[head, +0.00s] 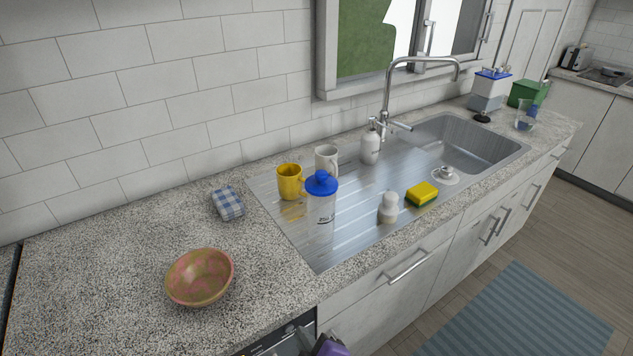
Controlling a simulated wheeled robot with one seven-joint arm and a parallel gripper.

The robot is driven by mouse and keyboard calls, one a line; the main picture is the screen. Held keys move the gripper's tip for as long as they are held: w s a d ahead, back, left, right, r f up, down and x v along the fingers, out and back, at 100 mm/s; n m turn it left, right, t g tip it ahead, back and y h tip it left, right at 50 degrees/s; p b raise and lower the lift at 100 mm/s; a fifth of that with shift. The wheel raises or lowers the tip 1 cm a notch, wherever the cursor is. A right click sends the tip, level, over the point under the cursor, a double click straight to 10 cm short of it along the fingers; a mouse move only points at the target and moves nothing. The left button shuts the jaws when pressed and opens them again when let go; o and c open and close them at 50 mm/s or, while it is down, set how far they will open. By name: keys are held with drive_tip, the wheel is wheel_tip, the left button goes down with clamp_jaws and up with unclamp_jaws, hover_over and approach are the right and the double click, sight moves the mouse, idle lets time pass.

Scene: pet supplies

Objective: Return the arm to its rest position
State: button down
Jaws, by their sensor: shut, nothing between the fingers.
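A small purple and dark piece, which looks like part of my own arm (330,346), shows at the bottom edge of the head view, in front of the counter. The rest of the arm is outside the picture. I cannot make out my gripper's fingers in this view. Nothing on the counter is touched by the part of the arm that shows.
On the speckled counter (110,260) stand a patterned bowl (200,278) and a folded checked cloth (228,204). The draining board holds a yellow mug (289,183), white mug (326,159), blue-lidded clear container (320,205), white bottle (388,208) and sponge (422,195). A tap (388,100) rises behind.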

drive_tip(key=s+d+r+m+t+h, duration=0.1)
drive_tip(key=s+d+r+m, duration=0.3)
drive_tip(key=s+d, duration=0.3)
drive_tip(key=s+d+r+m+t+h, duration=0.1)
drive_tip(key=s+d+r+m, duration=0.4)
drive_tip(key=s, duration=0.9)
drive_tip(key=s+d+r+m+t+h, duration=0.2)
drive_tip(key=s+d+r+m, duration=0.2)
drive_tip(key=s+d, duration=0.7)
drive_tip(key=shift+s+r+m+h, duration=0.15)
drive_tip(key=shift+r+m+h, duration=0.05)
drive_tip(key=shift+m+h, duration=0.2)
